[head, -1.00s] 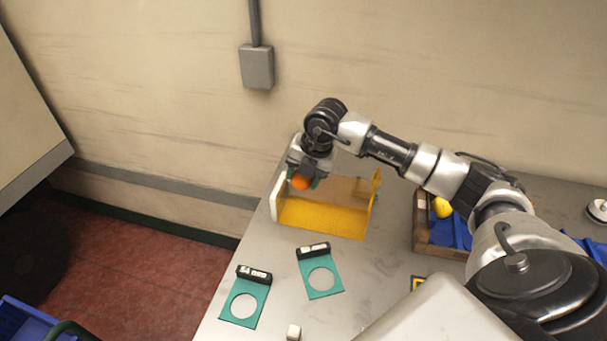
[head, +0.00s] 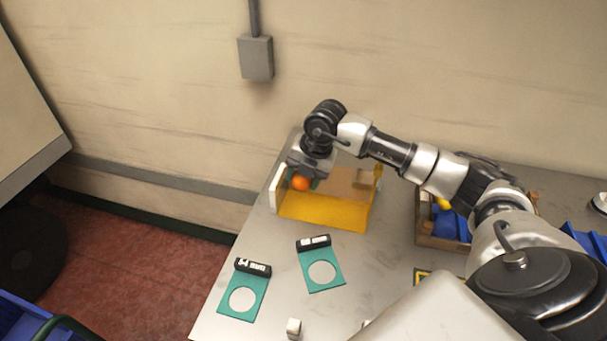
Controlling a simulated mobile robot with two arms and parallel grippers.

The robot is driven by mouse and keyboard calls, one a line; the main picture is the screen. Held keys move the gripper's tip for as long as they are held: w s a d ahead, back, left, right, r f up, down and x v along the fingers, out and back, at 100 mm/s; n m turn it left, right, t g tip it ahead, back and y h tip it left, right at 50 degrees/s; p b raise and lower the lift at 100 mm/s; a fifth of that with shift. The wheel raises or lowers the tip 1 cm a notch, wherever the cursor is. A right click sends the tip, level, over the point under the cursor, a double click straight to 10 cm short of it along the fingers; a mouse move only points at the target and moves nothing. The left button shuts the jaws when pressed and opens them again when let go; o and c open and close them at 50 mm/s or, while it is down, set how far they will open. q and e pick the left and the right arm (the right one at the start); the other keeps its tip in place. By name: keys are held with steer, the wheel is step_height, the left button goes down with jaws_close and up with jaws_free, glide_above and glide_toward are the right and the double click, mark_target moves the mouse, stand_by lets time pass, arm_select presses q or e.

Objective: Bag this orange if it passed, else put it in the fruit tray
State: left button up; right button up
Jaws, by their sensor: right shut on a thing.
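An orange (head: 300,184) is between the fingers of my right gripper (head: 303,180), which is shut on it. The gripper points down over the left part of a yellow-floored, clear-walled box (head: 335,212) with a white left side. I cannot tell whether the orange touches the box. A wooden tray (head: 440,243) with a blue lining and a yellow fruit (head: 443,204) stands to the right, partly hidden by my right arm. No bag is clearly visible. My left gripper is not in view.
A grey box (head: 256,57) hangs on the wall.

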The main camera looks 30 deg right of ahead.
steer(key=shift+f+b, duration=1)
steer(key=shift+f, duration=0.5)
steer(key=shift+f, duration=0.15)
steer(key=o, duration=1)
steer(key=shift+r+p, duration=2.7)
steer(key=shift+r, duration=1.35)
